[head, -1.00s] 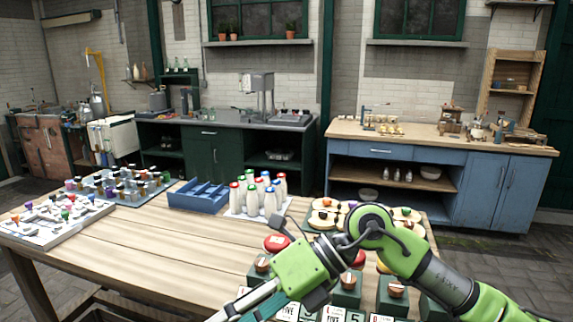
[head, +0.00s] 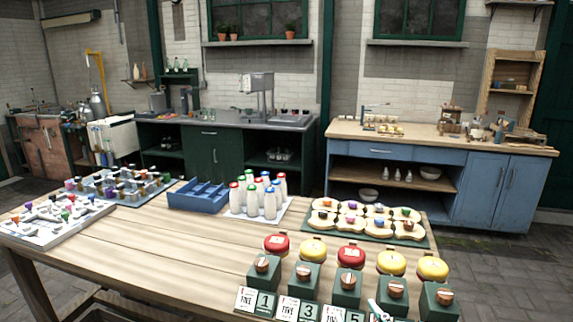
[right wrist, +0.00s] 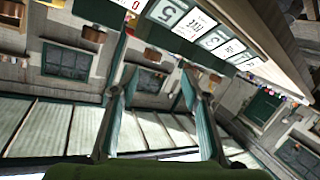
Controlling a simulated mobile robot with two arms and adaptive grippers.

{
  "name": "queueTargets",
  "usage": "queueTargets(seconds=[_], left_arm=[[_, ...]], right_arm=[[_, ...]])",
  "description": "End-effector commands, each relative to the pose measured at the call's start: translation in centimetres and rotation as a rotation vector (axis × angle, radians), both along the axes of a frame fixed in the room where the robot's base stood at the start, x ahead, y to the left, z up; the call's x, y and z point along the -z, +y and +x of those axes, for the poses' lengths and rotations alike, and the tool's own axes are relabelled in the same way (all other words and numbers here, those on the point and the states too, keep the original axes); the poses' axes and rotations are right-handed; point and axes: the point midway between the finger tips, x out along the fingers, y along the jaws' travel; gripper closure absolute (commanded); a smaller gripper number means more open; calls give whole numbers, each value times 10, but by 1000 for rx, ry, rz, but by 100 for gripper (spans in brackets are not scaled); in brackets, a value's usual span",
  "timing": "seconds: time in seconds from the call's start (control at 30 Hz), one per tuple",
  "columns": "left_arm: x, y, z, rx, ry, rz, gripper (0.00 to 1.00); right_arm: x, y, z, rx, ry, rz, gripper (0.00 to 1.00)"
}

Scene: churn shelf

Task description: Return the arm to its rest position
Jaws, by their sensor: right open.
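My right gripper (right wrist: 154,88) is open in the right wrist view, with a wide gap between its two fingers and nothing held. In the head view only a small part of the right gripper (head: 380,312) shows, at the bottom edge near the number cards. The rest of my right arm is out of the head view. My left gripper is in neither view.
The wooden table (head: 170,235) bears a row of green blocks (head: 305,277) with number cards (head: 287,307), red and yellow round pieces, white bottles (head: 251,200) and a blue tray (head: 198,197). The table's middle is bare.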

Motion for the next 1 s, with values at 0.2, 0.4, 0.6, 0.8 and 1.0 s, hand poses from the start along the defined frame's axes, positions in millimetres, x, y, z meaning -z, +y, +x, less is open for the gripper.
queueTargets(seconds=[0.2, 0.4, 0.6, 0.8, 1.0], left_arm=[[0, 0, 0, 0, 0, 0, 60], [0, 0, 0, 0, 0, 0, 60], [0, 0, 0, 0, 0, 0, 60], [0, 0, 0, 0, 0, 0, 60], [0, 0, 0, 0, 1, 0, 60]], right_arm=[[124, -39, -97, 120, 487, 62, 58], [181, -52, -184, 164, 799, 87, 58], [208, -57, -259, 181, 1038, 103, 58], [256, -55, -259, 181, 1089, 98, 58], [321, -54, -254, 181, 1115, 92, 58]])
